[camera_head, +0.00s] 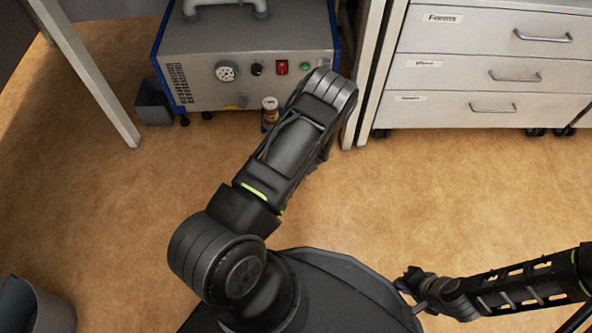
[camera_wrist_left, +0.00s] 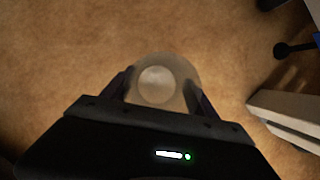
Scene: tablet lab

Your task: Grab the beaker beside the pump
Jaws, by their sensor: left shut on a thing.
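The pump (camera_head: 245,72) is a grey box with blue edges, at the top of the head view. A round, translucent beaker (camera_wrist_left: 157,66) shows from above in the left wrist view. My left gripper (camera_wrist_left: 160,92) is shut on it, one dark finger on each side. Brown floor shows around the beaker; its height above the floor is unclear. In the head view my left arm hides this gripper and the beaker. My right gripper (camera_head: 414,284) is low on the right, away from the pump; its finger gap is too small to read.
A white drawer cabinet (camera_head: 480,75) stands right of the pump. A white post (camera_head: 88,70) and a dark grey bin (camera_head: 153,103) are on its left. A small brownish jar-like thing (camera_head: 270,105) is at the pump's front. Another bin (camera_head: 35,308) is lower left. The middle floor is clear.

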